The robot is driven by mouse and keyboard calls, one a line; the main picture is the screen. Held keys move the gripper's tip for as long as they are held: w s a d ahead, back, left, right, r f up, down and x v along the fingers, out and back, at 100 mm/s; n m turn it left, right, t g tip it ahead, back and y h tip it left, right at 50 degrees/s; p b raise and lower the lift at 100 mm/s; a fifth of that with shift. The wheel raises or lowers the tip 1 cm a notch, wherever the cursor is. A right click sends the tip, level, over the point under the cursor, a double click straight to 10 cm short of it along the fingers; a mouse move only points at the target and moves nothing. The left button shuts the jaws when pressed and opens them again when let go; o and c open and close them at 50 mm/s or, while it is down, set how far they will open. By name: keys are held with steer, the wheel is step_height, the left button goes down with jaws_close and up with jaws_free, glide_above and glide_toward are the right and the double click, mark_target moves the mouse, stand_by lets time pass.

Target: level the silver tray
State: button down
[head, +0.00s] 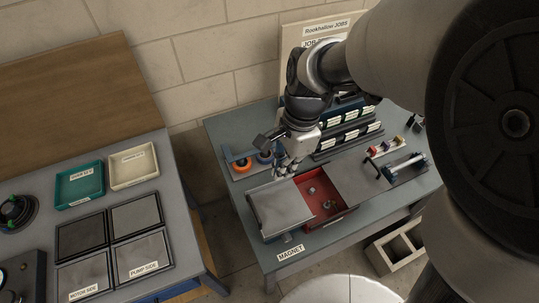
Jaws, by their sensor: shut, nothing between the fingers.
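The silver tray (283,207) is on the right-hand bench, at the left of the red tray (323,197). It looks like a shallow, rimmed grey metal tray. I cannot tell from this view how far it is tilted or what lies beneath it. My gripper (284,176) points down at the silver tray's far edge, near its far right corner. Its fingers are shut with nothing between them. I cannot tell whether the fingertips touch the tray.
The red tray holds a few small metal parts. A grey plate (355,178) lies to its right. Behind stand a rack of labelled bins (345,132) and a holder with orange and blue rings (243,165). A "MAGNET" label (291,253) marks the bench front.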

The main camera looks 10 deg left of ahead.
steer(key=b, duration=0.3)
glide_toward(262, 215)
steer(key=w+d+r, duration=0.2)
steer(key=d, duration=0.1)
steer(key=s+a+f, duration=0.1)
steer(key=a+f, duration=0.1)
steer(key=shift+s+a+f, duration=0.15)
steer(key=shift+s+a, duration=0.25)
steer(key=shift+s+a+f, duration=0.15)
steer(key=shift+a+f, duration=0.05)
steer(key=shift+a, duration=0.15)
steer(key=shift+s+a+f, duration=0.45)
steer(key=shift+f, duration=0.2)
steer(key=w+d+r+p, duration=0.1)
steer(key=r+p, duration=0.1)
steer(key=r, duration=0.4)
steer(key=w+d+r+p, duration=0.1)
steer(key=d+r+p, duration=0.1)
steer(key=r, duration=0.4)
steer(key=shift+w+d+r+p, duration=0.25)
steer(key=shift+d+p, duration=0.05)
steer(key=shift+p, duration=0.05)
